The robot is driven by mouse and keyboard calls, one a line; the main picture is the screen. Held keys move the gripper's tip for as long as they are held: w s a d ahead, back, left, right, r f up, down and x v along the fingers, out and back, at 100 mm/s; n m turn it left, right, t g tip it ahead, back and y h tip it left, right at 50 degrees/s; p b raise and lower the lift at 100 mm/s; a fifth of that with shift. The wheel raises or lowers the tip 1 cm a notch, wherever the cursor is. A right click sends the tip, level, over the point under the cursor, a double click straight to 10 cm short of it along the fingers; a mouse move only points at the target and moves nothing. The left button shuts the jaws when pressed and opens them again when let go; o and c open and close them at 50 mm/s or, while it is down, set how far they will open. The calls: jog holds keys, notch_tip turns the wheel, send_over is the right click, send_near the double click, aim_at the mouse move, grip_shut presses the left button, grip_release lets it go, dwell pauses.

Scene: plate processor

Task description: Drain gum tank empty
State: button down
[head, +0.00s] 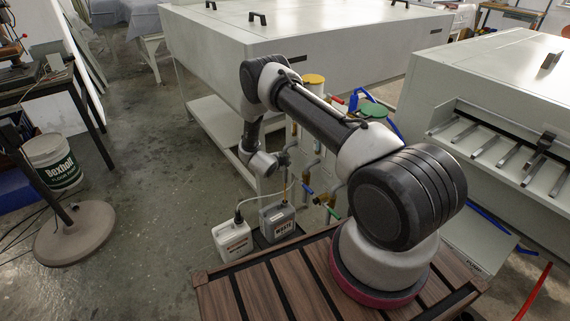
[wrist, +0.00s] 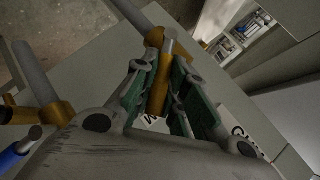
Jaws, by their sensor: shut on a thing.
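My gripper (wrist: 170,66) is in the wrist view with its green-padded fingers closed around a brass-coloured valve part (wrist: 160,90) with a grey stem. A grey pipe (wrist: 128,16) joins a brass fitting just beyond the fingertips. In the head view my gripper (head: 286,158) is small, beside the tanks and pipes under the machine.
A grey waste jug (head: 278,221) and a white jug (head: 232,239) stand on the floor below the pipes. Blue (head: 307,189) and green (head: 333,212) valve handles stick out nearby. Large machine housings (head: 300,45) bound the space.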

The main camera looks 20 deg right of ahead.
jog(key=c, duration=1.4)
grip_release()
jog(key=shift+c, duration=0.2)
jog(key=v, duration=1.2)
